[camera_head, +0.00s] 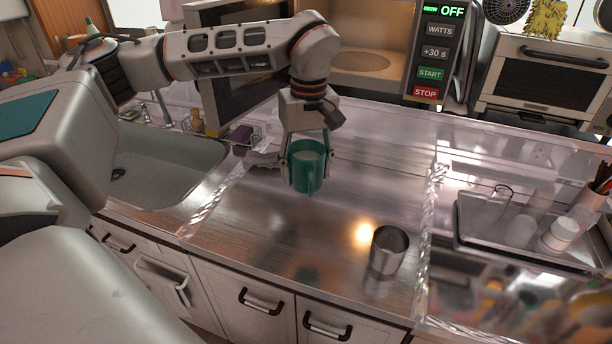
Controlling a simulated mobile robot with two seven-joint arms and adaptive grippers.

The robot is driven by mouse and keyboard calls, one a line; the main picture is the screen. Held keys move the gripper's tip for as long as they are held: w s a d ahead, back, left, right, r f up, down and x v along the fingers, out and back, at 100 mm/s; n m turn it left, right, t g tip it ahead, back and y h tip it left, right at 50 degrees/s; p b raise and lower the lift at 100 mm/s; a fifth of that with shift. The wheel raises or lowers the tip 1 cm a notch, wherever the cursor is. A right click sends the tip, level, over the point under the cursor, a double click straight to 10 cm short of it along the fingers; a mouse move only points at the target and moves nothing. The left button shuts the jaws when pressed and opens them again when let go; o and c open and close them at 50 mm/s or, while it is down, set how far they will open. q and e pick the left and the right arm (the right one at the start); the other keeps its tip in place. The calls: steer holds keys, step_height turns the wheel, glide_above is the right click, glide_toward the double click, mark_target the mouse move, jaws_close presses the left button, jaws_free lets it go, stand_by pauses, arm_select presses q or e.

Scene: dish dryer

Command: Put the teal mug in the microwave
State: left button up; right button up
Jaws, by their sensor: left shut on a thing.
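The teal mug (308,179) is in the middle of the head view, upright, with its handle toward me. My left gripper (307,165) comes down from above and is shut on the mug, one finger on each side. The mug appears held above the metal counter. The microwave (396,32) stands behind at the top. Its door (238,62) is swung open to the left and partly hidden behind my left arm. The turntable (360,62) inside is bare where it shows. My right gripper is not in view.
A metal cup (388,250) stands on the counter (290,235) at front right. A sink (165,170) lies left. A tray (468,235) with cups is at right, and a toaster oven (545,75) stands back right. Open counter lies below the mug.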

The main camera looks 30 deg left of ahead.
arm_select(q)
steer(key=shift+r, duration=0.95)
